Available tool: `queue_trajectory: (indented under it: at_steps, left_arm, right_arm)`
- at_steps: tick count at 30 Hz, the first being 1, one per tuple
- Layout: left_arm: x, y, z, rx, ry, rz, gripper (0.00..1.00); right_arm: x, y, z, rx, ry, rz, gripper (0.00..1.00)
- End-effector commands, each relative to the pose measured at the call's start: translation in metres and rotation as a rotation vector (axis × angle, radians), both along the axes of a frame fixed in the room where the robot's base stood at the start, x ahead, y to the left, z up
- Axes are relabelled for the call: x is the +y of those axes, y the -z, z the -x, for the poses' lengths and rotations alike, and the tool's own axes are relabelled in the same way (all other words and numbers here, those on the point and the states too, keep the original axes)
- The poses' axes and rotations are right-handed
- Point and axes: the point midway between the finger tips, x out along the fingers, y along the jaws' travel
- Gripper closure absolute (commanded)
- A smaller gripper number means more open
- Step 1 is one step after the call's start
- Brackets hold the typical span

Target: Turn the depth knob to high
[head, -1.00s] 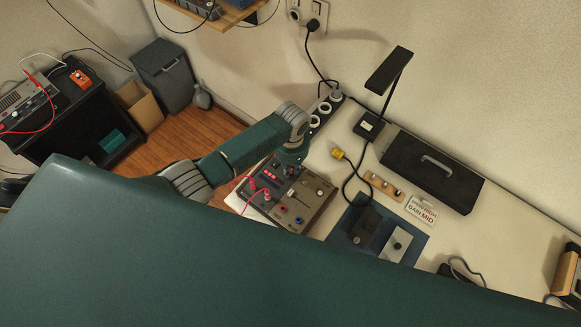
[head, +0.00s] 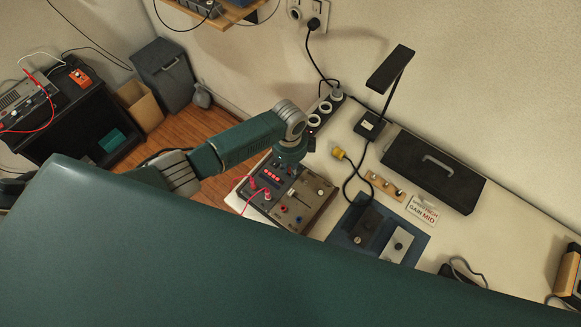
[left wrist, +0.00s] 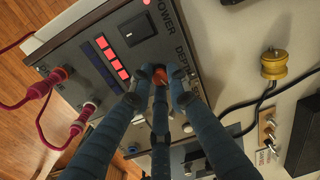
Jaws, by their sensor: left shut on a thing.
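The synth panel (head: 320,188) is a grey-brown box at the left end of the bench, with a lit red display (head: 271,176). In the left wrist view the display (left wrist: 112,56) shows several red blocks beside a dark strip. The depth knob (left wrist: 160,74) shows as a small orange-red cap between my left fingers, beside the partly hidden word DEPTH. My left gripper (left wrist: 160,82) is shut on this knob, and its fingers cover most of it. In the head view my left gripper (head: 287,162) is over the panel's upper part. My right gripper is not in view.
Red cables plug into the panel's left side; one plug (left wrist: 82,120) is near my fingers. A black power switch (left wrist: 134,30) is beside the knob. A power strip (head: 322,112), desk lamp (head: 390,70), blue mat (head: 343,222) and black case (head: 430,178) stand right of it.

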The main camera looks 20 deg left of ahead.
Motion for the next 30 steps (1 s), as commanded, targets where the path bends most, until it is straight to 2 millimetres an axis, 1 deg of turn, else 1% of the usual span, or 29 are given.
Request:
queue_trajectory:
  at_steps: [1, 11, 21, 30]
  left_arm:
    - [-0.003, -0.003, -0.005, -0.012, 0.048, 0.006, 1.00]
    - [-0.003, -0.002, -0.004, -0.012, 0.361, 0.005, 1.00]
    - [-0.002, -0.001, -0.003, -0.011, 0.682, 0.005, 1.00]
    - [-0.002, -0.001, -0.002, -0.008, 0.930, 0.005, 1.00]
  right_arm:
    - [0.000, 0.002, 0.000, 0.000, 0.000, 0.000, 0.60]
    - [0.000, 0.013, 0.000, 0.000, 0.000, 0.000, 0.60]
    - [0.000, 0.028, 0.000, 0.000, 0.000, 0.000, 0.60]
    - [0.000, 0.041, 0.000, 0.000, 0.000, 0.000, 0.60]
